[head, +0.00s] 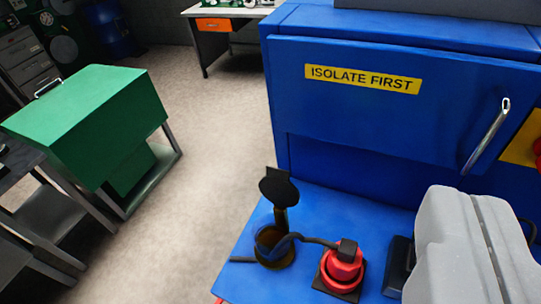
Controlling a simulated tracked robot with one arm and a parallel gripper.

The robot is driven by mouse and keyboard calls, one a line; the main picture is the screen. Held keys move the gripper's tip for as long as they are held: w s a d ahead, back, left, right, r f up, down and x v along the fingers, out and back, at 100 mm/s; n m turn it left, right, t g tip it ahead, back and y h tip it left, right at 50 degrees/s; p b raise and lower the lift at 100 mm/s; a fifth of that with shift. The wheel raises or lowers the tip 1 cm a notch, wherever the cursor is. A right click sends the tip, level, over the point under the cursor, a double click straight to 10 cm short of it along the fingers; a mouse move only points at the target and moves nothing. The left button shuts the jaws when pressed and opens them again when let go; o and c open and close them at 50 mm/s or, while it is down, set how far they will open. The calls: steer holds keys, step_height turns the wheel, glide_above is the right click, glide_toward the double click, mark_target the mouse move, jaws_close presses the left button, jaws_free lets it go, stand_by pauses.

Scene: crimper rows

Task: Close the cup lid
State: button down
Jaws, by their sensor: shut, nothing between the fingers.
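A small see-through cup (273,249) with a dark brown inside stands on the blue bench at the lower middle. Its round black lid (279,189) is open, standing up above the cup's far side on a dark stem. A black cable (312,239) passes across the cup's near side, so part of the cup is hidden. I cannot make out my gripper in the head view.
A red round fitting with a black block on top (342,272) sits right of the cup. A large grey casing (465,240) fills the lower right. The blue cabinet front (385,125) rises behind. Left are pale floor (200,160) and a green cabinet (90,115).

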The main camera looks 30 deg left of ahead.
steer(key=w+a+f+g+p, duration=0.45)
steer(key=w+p, duration=0.25)
steer(key=w, duration=0.2)
steer(key=g+p, duration=0.4)
steer(key=p, duration=0.3)
glide_toward(281, 183)
step_height(281, 183, up, 3)
steer(key=w, duration=0.1)
steer(key=x, duration=0.3)
steer(key=p+x, duration=0.1)
steer(key=x, duration=0.5)
steer(key=shift+w+a+r+p, duration=0.25)
steer(key=shift+w+r+p, duration=0.05)
steer(key=shift+p, duration=0.05)
